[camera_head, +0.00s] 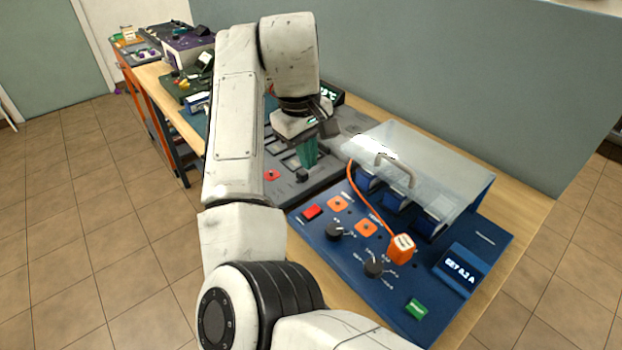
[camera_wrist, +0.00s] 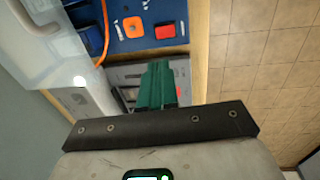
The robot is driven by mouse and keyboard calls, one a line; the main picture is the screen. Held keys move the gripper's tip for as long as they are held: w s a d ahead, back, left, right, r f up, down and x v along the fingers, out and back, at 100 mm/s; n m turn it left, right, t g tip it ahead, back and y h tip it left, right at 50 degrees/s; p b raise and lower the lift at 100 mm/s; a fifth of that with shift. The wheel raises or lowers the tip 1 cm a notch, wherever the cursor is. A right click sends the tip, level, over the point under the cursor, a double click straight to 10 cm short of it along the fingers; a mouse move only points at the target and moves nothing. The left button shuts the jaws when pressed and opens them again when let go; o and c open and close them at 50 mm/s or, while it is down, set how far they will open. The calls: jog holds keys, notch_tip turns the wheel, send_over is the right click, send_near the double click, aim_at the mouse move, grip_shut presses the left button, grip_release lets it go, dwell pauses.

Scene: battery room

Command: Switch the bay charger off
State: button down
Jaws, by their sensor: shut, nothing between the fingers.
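The blue bay charger (camera_head: 340,258) sits on the bench at right. It has a red button (camera_head: 312,212), a green button (camera_head: 416,309), two black knobs and a display (camera_head: 463,272) that seems to read 0.2 A. The red button also shows in the wrist view (camera_wrist: 165,31), beyond my fingertips. My gripper (camera_head: 308,163) has green fingers, shut and empty, over the grey panel left of and behind the charger. The fingers also show in the wrist view (camera_wrist: 157,82). They are apart from the red button.
A clear cover (camera_head: 432,165) with a handle stands over blue bays at the charger's back. An orange cable runs to an orange plug (camera_head: 401,248). The grey panel (camera_head: 335,175) has its own red button (camera_head: 271,175) and dark knob. More equipment lines the bench.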

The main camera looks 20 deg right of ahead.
aim_at(315, 208)
jog(key=f, duration=0.4)
jog(key=d+f, duration=0.1)
jog(key=f, duration=0.4)
jog(key=f+p, duration=0.1)
jog(key=f, duration=0.3)
jog(key=shift+w+d+f, duration=0.15)
jog(key=shift+w+d, duration=0.05)
jog(key=shift+d, duration=0.05)
